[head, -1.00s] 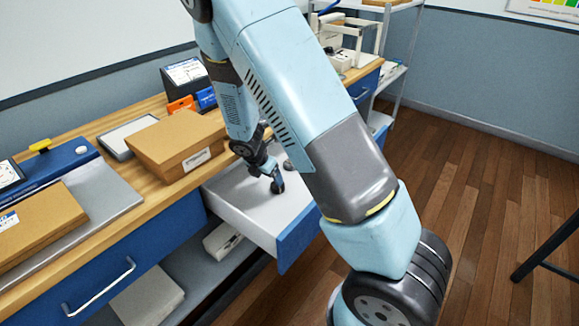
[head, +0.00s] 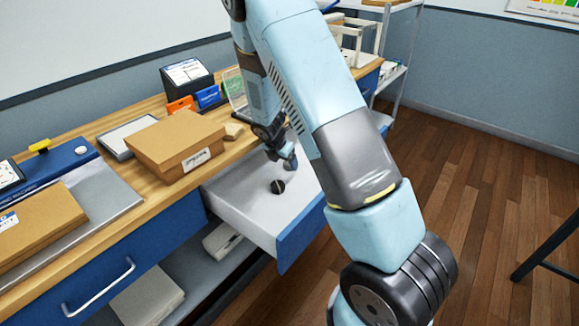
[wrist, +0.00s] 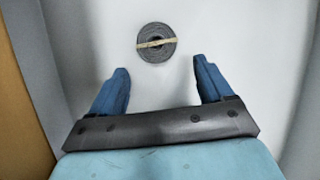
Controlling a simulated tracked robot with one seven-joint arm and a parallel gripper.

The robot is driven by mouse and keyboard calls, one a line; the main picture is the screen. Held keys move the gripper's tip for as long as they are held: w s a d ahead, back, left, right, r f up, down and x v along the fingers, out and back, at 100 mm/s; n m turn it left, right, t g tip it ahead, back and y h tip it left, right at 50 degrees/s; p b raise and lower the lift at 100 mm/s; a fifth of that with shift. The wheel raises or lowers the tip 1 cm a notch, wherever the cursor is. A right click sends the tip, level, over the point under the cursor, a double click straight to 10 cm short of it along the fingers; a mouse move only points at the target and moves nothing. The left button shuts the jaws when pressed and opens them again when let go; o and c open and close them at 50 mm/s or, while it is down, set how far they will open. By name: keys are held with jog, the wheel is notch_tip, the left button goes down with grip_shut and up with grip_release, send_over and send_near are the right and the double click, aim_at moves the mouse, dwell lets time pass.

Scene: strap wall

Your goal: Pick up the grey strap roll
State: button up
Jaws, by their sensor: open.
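The grey strap roll (wrist: 156,42) lies flat on the white drawer floor in the wrist view, a coil with a beige band across it. My gripper (wrist: 164,80) is open and empty, with its two blue fingers apart. The roll is beyond the fingertips, roughly between their lines. In the head view my gripper (head: 288,163) is over the open drawer, near its back right. A small dark round thing (head: 278,186) is in the drawer in front of it. I cannot tell whether it is the same roll.
The open drawer (head: 237,204) has raised sides and a blue front (head: 300,232). A cardboard box (head: 176,146) stands on the wooden bench to its left.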

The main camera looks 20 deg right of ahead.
jog(key=shift+w+d, duration=0.75)
jog(key=shift+d, duration=0.25)
jog(key=shift+x, duration=1.45)
jog(key=shift+a, duration=0.1)
jog(key=c, duration=1.1)
